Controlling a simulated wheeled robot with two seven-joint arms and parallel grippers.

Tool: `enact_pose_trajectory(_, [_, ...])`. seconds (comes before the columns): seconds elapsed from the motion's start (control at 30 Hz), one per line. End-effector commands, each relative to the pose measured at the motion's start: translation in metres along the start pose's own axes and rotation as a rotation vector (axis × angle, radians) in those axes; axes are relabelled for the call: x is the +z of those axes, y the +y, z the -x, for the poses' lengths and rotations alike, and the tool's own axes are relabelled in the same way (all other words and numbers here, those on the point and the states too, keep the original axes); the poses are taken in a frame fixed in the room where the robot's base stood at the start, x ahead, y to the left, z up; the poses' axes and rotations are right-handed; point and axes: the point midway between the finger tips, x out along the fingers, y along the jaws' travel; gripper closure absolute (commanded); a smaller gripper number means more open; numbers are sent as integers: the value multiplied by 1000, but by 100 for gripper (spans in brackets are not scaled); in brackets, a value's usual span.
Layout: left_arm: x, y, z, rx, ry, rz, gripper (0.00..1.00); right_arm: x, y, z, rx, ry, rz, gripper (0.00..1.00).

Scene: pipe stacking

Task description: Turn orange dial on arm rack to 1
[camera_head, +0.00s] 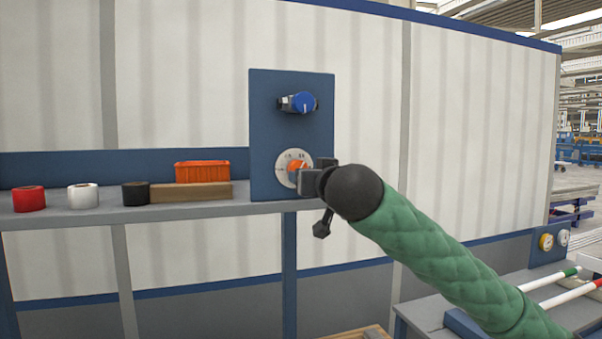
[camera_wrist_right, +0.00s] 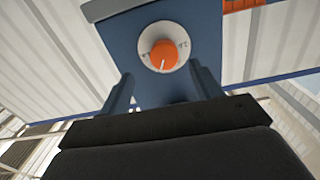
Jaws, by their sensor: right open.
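The orange dial (camera_head: 297,168) sits on a round pale scale plate (camera_head: 283,164) low on the blue panel (camera_head: 264,120). In the right wrist view the orange dial (camera_wrist_right: 163,54) is ahead of the gripper, with a white pointer line and small marks around it that I cannot read. My right gripper (camera_head: 306,176) is at the dial in the head view, partly covering its right side. In the wrist view its two fingers (camera_wrist_right: 160,92) are apart, with the dial beyond and between them; no contact shows. My left gripper is not in view.
On the grey shelf (camera_head: 70,218) to the left are red (camera_head: 29,198), white (camera_head: 82,195) and black (camera_head: 135,193) rolls, a wooden block (camera_head: 190,192) and an orange bin (camera_head: 202,172). Pipes (camera_head: 570,297) lie at lower right.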

Motion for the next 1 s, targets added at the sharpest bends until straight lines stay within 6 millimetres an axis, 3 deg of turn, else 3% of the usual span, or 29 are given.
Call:
enact_pose_trajectory(0.1, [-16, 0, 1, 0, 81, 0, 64, -2, -4, 0, -20, 8, -98, 36])
enact_pose_trajectory(0.27, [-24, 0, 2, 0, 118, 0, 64, -3, -5, 0, -29, 12, -189, 36])
enact_pose_trajectory(0.47, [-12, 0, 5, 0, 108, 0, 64, -5, -5, -8, -27, 11, -212, 36])
enact_pose_trajectory(0.67, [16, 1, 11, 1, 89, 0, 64, -8, -5, -29, -26, 10, -211, 36])
enact_pose_trajectory(1.0, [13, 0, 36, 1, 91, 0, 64, -7, -7, -70, -26, 12, -210, 36])
